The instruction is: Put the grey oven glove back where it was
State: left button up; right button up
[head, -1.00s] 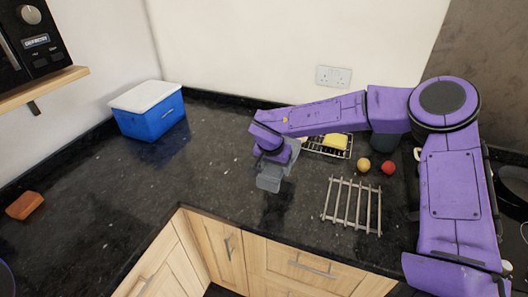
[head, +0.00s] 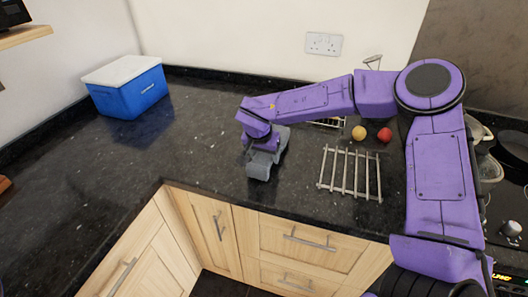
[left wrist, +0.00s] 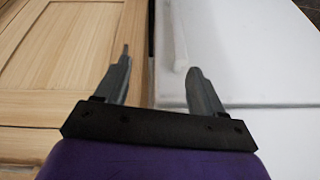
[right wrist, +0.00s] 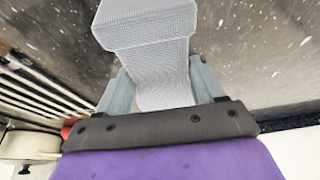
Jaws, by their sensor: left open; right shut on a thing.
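The grey oven glove (right wrist: 150,50) is in the jaws of my right gripper (right wrist: 163,85), with its textured grey cloth between the two fingers in the right wrist view. In the head view the glove (head: 262,163) hangs below my right gripper (head: 268,148), over the dark counter left of the metal rack. I cannot tell whether it touches the counter. My left gripper (left wrist: 155,75) is open and empty in the left wrist view, in front of wooden cabinet doors and a white surface. It is out of the head view.
A slatted metal rack (head: 350,174) lies on the granite counter (head: 205,140). A yellow ball-like fruit (head: 359,132) and a red one (head: 384,135) sit behind it. A blue cooler box (head: 128,92) with a white lid stands back left. The counter between box and glove is clear.

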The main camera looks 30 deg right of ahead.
jog(key=shift+f, duration=0.25)
jog(key=o, duration=1.6)
jog(key=shift+o, duration=0.3)
notch_tip(320, 180, up, 9)
jog(key=p, duration=1.2)
jog(key=shift+r, duration=0.1)
